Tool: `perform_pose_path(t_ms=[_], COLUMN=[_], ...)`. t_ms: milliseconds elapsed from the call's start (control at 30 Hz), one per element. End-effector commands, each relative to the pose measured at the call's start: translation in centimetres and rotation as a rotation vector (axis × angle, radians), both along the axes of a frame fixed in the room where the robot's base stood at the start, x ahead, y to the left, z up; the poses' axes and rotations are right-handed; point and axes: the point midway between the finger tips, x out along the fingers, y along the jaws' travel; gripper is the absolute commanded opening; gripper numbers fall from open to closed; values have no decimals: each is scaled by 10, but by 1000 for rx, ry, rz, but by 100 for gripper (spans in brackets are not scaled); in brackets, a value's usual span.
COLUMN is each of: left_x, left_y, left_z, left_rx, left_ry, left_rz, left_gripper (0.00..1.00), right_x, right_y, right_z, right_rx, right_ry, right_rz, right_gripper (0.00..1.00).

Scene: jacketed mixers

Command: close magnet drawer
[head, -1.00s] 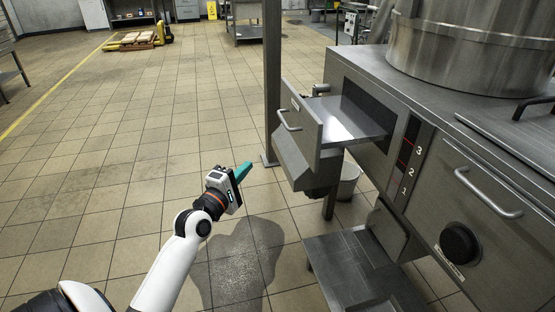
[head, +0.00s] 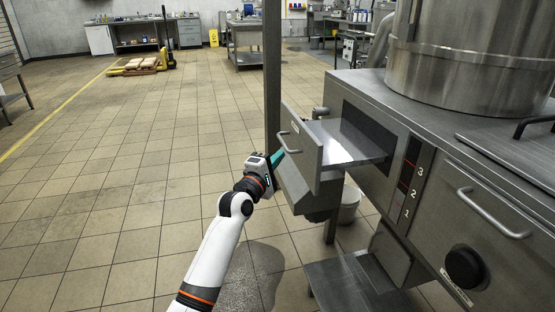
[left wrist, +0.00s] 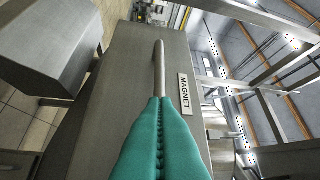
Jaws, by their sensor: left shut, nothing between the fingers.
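The magnet drawer (head: 305,148) is pulled out of the steel machine housing, and its open top shows in the head view. Its front panel bears a curved bar handle (head: 289,143). In the left wrist view, the drawer front (left wrist: 130,75) fills the middle, with the handle (left wrist: 159,68) and a label reading MAGNET (left wrist: 185,94). My left gripper (head: 279,156) is shut and empty, its teal fingers (left wrist: 161,145) pointing at the drawer front close to the handle. I cannot tell whether the fingertips touch it. My right gripper is not in view.
A steel post (head: 272,70) stands just behind the drawer. A sloped steel chute (head: 308,196) hangs below it, with a bucket (head: 349,204) and a low steel platform (head: 355,285) nearby. A large steel vessel (head: 470,60) tops the machine. The tiled floor at left is open.

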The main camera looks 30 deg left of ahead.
Motion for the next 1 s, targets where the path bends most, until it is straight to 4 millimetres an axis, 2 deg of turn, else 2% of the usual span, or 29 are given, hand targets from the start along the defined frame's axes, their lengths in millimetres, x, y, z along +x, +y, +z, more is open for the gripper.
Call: perform_pose_path(t_ms=[500, 667, 900, 1000], left_x=[6, 24, 73, 94], left_y=[-6, -22, -65, -82], left_z=[1, 3, 4, 3], left_rx=[-1, -5, -5, -4], left_ry=[0, 0, -1, -1], left_rz=[0, -3, -5, -5], left_gripper=[0, 0, 0, 0], right_x=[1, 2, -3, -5], right_y=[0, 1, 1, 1], right_z=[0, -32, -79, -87], right_rx=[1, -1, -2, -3], right_ry=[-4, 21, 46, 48], right_rz=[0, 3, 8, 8], right_gripper=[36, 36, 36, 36])
